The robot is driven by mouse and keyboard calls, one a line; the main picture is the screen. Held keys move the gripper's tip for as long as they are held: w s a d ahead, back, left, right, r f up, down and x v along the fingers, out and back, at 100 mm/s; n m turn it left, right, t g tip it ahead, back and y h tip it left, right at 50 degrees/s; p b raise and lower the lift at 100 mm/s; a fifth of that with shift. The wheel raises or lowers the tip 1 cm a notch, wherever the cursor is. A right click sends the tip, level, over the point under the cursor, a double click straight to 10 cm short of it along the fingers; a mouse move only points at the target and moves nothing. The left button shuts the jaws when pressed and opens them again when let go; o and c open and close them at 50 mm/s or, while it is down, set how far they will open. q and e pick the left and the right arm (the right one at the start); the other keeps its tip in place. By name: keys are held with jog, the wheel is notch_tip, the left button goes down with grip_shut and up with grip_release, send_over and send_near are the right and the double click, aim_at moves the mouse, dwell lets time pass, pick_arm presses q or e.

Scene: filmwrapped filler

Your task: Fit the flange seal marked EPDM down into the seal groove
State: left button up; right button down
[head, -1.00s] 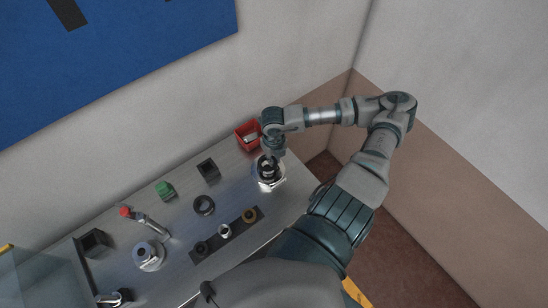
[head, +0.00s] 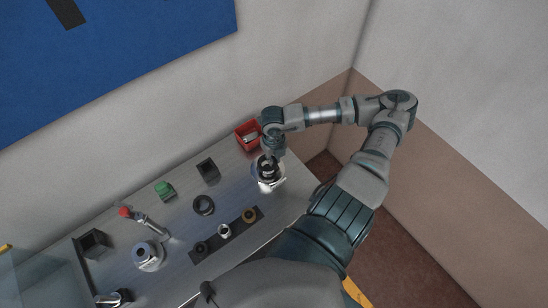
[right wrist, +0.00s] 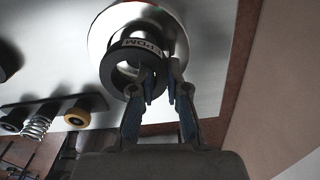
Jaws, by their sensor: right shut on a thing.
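The flange seal, a dark ring with a pale band reading EPDM (right wrist: 124,48), is held at its right side by my right gripper (right wrist: 166,80). One finger is inside the ring and one outside. The pale metal flange (right wrist: 103,30) lies behind it in the right wrist view, and the seal overlaps its centre. The groove is partly hidden by the seal and fingers, and I cannot tell whether the seal touches the flange. In the head view, my right gripper (head: 268,157) points down over the flange (head: 277,184) at the table's right end. My left gripper is not in view.
A red bin (head: 242,131) stands close behind the right gripper. A loose black ring (head: 204,205) and a dark strip (head: 238,227) with small parts lie to the left. A black box (head: 208,170), green block (head: 165,190) and red-knobbed lever (head: 143,218) stand farther left.

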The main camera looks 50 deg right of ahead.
jog(key=shift+b, duration=0.35)
dwell(0.7)
jog(key=shift+f+b, duration=1.1)
jog(key=shift+f, duration=0.05)
jog(key=c, duration=1.1)
grip_release()
jog(key=shift+r, duration=0.1)
jog(key=shift+r, duration=0.25)
notch_tip(320, 180, up, 11)
jog(key=shift+r, duration=0.15)
